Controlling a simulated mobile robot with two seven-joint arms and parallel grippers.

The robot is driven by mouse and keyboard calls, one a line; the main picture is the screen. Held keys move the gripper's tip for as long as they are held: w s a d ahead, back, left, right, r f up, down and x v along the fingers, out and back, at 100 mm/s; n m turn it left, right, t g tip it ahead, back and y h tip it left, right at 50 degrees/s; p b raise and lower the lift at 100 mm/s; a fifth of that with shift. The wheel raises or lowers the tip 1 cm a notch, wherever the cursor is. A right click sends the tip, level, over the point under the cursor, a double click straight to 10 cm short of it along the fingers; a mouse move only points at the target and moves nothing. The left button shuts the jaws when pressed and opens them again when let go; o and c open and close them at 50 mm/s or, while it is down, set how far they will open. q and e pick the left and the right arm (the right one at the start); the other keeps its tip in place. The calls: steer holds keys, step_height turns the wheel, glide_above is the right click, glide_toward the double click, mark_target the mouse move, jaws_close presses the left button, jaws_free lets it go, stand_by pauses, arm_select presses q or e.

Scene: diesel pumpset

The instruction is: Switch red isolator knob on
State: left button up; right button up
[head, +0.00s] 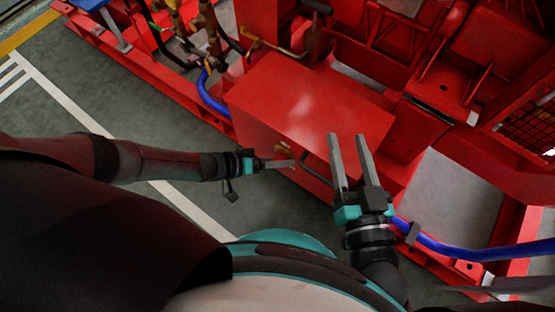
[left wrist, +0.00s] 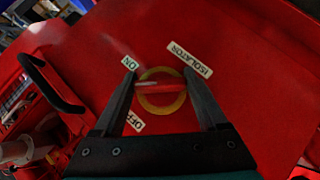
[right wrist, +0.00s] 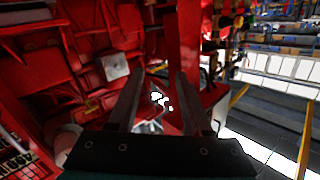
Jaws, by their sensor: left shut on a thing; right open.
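The red isolator knob (left wrist: 174,88) sits on a yellow ring on a red box face in the left wrist view. Its bar lies nearly level there, with a pale streak at its left end, between the ON label (left wrist: 129,63) and the OFF label (left wrist: 133,122) and nearer ON. My left gripper (left wrist: 160,75) has a finger on each side of the knob and is shut on it; the contact itself is hard to see. In the head view my left gripper (head: 286,163) is at the box's front face, partly covering the ring. My right gripper (head: 348,137) is open and empty.
The red box (head: 300,100) has a dark handle (head: 317,168) on its front, close to my right gripper. A blue hose (head: 460,249) runs at the right. Pipes and valves (head: 200,40) stand at the back left. The green floor (head: 80,110) at left is clear.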

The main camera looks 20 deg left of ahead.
arm_select(q)
steer(key=shift+c, duration=1.1)
arm_select(e)
steer(key=shift+f, duration=0.1)
